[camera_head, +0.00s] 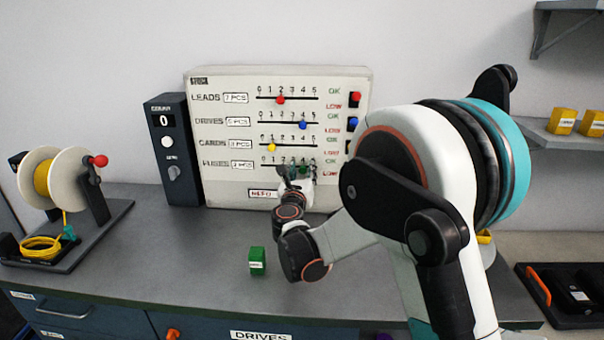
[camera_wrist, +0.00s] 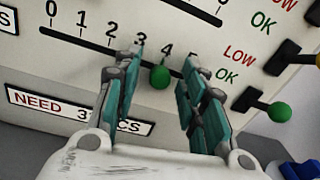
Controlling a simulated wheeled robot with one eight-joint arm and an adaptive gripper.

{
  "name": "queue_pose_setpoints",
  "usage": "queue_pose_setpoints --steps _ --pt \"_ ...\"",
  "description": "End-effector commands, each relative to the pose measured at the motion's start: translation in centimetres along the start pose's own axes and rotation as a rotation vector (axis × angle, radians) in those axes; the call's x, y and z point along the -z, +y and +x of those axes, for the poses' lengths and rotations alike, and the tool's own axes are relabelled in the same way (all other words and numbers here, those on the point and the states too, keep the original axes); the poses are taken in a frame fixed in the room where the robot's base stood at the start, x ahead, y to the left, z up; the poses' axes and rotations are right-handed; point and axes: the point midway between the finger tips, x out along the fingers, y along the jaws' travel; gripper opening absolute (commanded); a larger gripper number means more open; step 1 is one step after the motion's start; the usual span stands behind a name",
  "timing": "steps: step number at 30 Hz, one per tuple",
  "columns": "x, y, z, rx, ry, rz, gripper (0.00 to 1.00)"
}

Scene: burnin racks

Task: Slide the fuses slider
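The stock board (camera_head: 230,180) stands at the back of the bench, with its bottom row, the fuses row, partly hidden by my gripper in the head view. The fuses slider, a green knob (camera_wrist: 159,77), sits on a dark slot marked 0 to 5, about below the 4. My gripper (camera_wrist: 162,60) is open, with one teal-padded finger left of the knob and the other right of it. Gaps show on both sides of the knob in the wrist view. My gripper (camera_head: 296,174) also shows at the board's lower part in the head view.
Red (camera_head: 280,100), blue (camera_head: 302,125) and yellow (camera_head: 271,147) knobs sit on the rows above. A green lever (camera_wrist: 279,111) is right of the fuses row. A green box (camera_head: 257,261) stands on the bench. A dark counter box (camera_head: 180,185) and cable reel (camera_head: 45,180) are left.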

Motion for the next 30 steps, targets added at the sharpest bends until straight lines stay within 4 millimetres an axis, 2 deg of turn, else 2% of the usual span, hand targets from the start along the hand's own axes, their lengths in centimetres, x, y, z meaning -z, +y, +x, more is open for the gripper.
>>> queue_pose_setpoints --steps 1,5,11,18,26,27,29,30 --pt "0.0 0.0 0.0 0.0 0.0 0.0 0.29" --pt "0.0 0.0 0.0 0.0 0.0 0.0 0.0" --pt "0.0 0.2 0.0 0.0 0.0 0.0 0.0" --pt "-0.5 3.0 -0.2 -0.002 0.0 0.0 0.0" --pt "-0.5 3.0 -0.2 0.0 0.0 0.0 0.0" --pt "-0.5 3.0 -0.2 0.0 0.0 0.0 0.25" --pt "-0.5 3.0 -0.2 0.0 0.0 0.0 0.38" --pt "-0.5 3.0 -0.2 0.0 0.0 0.0 0.38"
